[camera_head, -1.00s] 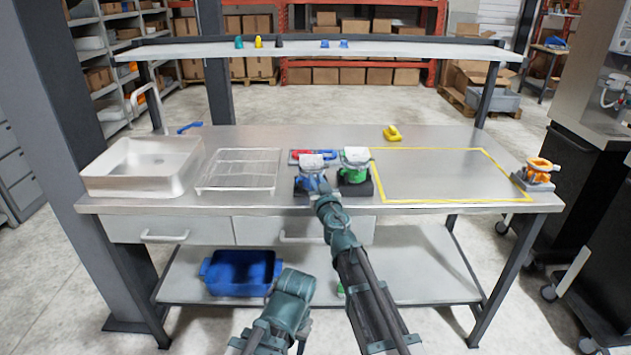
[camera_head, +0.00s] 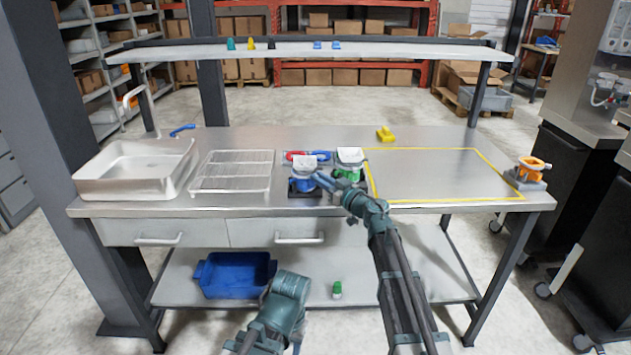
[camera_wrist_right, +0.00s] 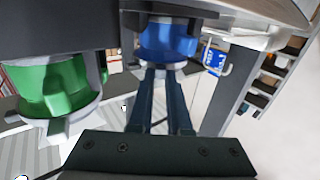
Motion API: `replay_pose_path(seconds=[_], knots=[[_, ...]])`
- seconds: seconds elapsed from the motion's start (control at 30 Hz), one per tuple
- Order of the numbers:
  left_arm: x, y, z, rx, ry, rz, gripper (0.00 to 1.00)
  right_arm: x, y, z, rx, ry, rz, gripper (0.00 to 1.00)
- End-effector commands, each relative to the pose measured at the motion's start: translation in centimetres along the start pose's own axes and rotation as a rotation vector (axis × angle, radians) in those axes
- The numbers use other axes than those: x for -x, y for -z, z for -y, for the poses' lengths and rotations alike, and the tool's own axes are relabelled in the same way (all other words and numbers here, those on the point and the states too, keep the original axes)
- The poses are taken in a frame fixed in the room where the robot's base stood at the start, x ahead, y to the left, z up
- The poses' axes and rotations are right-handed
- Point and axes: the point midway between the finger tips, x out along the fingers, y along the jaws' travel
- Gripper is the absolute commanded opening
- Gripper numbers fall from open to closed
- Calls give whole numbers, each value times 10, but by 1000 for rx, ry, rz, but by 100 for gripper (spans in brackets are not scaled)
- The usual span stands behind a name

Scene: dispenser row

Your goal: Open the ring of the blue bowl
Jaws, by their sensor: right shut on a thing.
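The blue bowl (camera_head: 302,184) sits on a dark base on the counter, with a whitish piece over its top. In the right wrist view the blue bowl (camera_wrist_right: 168,40) has a silver ring (camera_wrist_right: 163,64) along its lower edge in the picture. My right gripper (camera_head: 320,178) reaches the front right side of the blue bowl. In the right wrist view my right gripper (camera_wrist_right: 162,76) is shut at the ring, on what looks like its tab; the tab itself is mostly hidden between the fingertips. My left arm shows low in the head view, but its gripper does not.
A green bowl (camera_head: 349,162) stands close on the right of the blue one. A red and blue item (camera_head: 308,155) lies behind. The yellow-outlined area (camera_head: 430,175) is clear. An orange device (camera_head: 527,172) stands far right.

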Motion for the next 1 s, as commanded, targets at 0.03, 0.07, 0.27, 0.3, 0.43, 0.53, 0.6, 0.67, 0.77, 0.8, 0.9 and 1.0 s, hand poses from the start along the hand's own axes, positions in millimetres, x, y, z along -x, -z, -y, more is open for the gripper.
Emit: replay_pose_path(seconds=[0.03, 0.07, 0.27, 0.3, 0.43, 0.53, 0.6, 0.67, 0.77, 0.8, 0.9, 1.0], knots=[[0, 0, 0, 0, 0, 0, 50, -2, 0, -8, 0, 32, 0, 0], [0, 0, 0, 0, 0, 0, 50, -3, 0, -9, 0, 53, 0, 0], [0, 0, 0, 0, 0, 0, 50, -3, 0, -15, 0, 165, 0, 0], [0, 0, 0, 0, 0, 0, 50, -4, 0, -16, 0, 180, 0, 0], [0, 0, 0, 0, 0, 0, 50, -3, 0, -19, 0, 222, 0, 0], [0, 0, 0, 0, 0, 0, 50, -3, 0, -19, 0, 242, 0, 0], [0, 0, 0, 0, 0, 0, 50, -3, 0, -20, 0, 251, 0, 0], [0, 0, 0, 0, 0, 0, 50, -3, 0, -19, 0, 257, 0, 0], [0, 0, 0, 0, 0, 0, 50, -3, 0, -19, 0, 260, 0, 0], [0, 0, 0, 0, 0, 0, 50, -3, 0, -19, 0, 261, 0, 0], [0, 0, 0, 0, 0, 0, 50, -3, 0, -19, 0, 260, 0, 0], [0, 0, 0, 0, 0, 0, 50, -3, 0, -19, 0, 260, 0, 0]])
